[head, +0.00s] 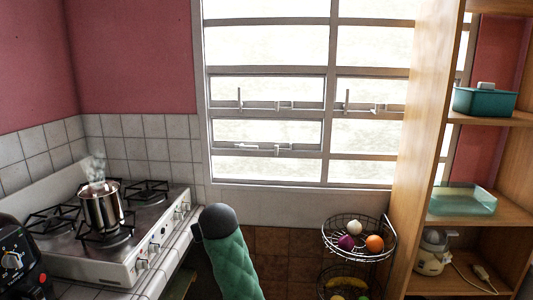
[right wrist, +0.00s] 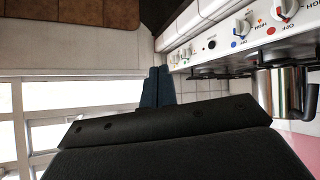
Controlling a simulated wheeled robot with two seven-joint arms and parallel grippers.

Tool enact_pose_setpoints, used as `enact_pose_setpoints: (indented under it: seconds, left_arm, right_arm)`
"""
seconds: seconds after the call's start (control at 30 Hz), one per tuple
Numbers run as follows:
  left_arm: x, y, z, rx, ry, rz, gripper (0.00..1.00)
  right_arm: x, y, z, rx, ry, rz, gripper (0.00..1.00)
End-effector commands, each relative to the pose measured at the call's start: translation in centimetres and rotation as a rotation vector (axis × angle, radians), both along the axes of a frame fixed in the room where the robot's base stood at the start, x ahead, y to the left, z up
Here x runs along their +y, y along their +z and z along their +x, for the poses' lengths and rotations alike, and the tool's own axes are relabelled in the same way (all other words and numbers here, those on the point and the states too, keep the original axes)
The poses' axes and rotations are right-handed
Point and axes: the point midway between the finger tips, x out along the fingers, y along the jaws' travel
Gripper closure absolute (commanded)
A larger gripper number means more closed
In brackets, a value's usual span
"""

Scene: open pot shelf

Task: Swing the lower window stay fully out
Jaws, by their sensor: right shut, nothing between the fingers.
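The lower window stay (head: 262,148) is a thin metal bar with a small catch, on the bottom rail of the lower left opening pane in the head view. It appears to lie along the rail. The upper stay (head: 262,105) sits on the rail above it. My right gripper (right wrist: 158,87) shows in the right wrist view as two blue-grey fingers, shut together and empty, in front of the pale tiled wall. The window frame (right wrist: 18,130) fills the left of that view, apart from the fingers; I cannot make out the lower stay there. My left gripper is not in view.
A stove (head: 135,255) with a steaming metal pot (head: 102,208) stands on the left. A wire fruit basket (head: 340,258) hangs below the sill, right of centre. A tall wooden shelf (head: 425,150) borders the window on the right. The space before the panes looks clear.

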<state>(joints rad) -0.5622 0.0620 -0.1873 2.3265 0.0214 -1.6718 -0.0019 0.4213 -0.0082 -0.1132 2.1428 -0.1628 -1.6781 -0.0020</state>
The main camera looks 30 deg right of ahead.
Motion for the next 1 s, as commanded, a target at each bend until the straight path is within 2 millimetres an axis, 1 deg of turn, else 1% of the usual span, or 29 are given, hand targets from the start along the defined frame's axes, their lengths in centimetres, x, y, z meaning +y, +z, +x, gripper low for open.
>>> enact_pose_setpoints:
  seconds: [0.03,0.1,0.37,0.57,0.7,0.8,0.87,0.93,0.97,1.0]
  left_arm:
    - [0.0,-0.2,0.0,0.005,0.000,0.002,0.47]
    - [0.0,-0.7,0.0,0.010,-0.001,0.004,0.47]
    - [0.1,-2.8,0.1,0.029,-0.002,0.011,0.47]
    - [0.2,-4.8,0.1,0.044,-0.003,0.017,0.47]
    - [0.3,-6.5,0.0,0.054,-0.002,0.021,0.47]
    - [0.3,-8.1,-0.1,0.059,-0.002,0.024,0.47]
    - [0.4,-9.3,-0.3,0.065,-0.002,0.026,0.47]
    - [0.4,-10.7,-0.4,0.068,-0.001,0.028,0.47]
    - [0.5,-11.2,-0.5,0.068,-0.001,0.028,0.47]
    - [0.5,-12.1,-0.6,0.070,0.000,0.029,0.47]
  right_arm:
    - [-0.4,1.4,1.3,-0.011,-0.017,-0.009,1.00]
    - [-1.1,3.0,2.8,-0.023,-0.045,-0.024,1.00]
    - [-3.9,9.0,8.5,-0.056,-0.159,-0.097,1.00]
    - [-6.6,13.5,12.6,-0.060,-0.262,-0.179,1.00]
    - [-8.7,16.5,15.5,-0.048,-0.343,-0.259,1.00]
    - [-10.5,18.2,17.6,-0.020,-0.408,-0.339,1.00]
    - [-11.7,18.9,19.0,0.007,-0.448,-0.401,1.00]
    - [-12.9,18.8,20.3,0.050,-0.492,-0.483,1.00]
    - [-13.5,18.6,20.8,0.072,-0.507,-0.521,1.00]
    - [-14.2,17.9,21.4,0.104,-0.527,-0.572,1.00]
